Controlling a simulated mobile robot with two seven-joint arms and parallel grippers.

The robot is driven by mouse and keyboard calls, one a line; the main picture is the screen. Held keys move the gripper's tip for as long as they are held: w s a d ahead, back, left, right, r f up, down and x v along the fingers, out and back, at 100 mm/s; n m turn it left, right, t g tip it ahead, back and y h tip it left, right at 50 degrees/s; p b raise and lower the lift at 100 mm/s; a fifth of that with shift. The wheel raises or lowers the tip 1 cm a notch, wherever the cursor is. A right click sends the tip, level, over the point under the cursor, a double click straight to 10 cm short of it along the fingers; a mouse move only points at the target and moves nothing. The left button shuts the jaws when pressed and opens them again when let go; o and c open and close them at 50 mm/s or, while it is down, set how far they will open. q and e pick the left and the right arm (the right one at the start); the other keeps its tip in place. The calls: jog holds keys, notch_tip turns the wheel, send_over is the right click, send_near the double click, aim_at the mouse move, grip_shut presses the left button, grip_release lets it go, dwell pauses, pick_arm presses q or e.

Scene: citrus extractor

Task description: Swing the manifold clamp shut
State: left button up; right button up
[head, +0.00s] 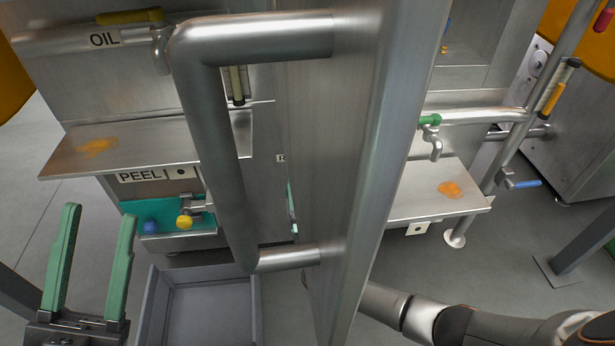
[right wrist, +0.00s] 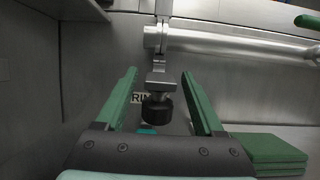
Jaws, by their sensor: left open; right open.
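In the right wrist view, a grey metal clamp piece (right wrist: 159,72) with a black knob (right wrist: 157,108) hangs below a collar on a horizontal steel pipe (right wrist: 235,45). I take it for the manifold clamp; I cannot tell how far it is swung. My right gripper (right wrist: 160,76) is open, with its green fingers on either side of the piece; contact cannot be told. In the head view the right gripper and this clamp are hidden behind the upright steel panel (head: 335,150). My left gripper (head: 100,212) is open and empty at the lower left.
The panel carries a thick bar handle (head: 225,165). Left are a steel shelf (head: 160,150) with orange pulp, a PEEL label and a grey bin (head: 205,310). Right is another shelf (head: 415,205) under a tap. Green slabs (right wrist: 270,150) lie right of my right gripper.

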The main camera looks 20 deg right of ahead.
grip_shut()
dwell(0.6)
dwell(0.8)
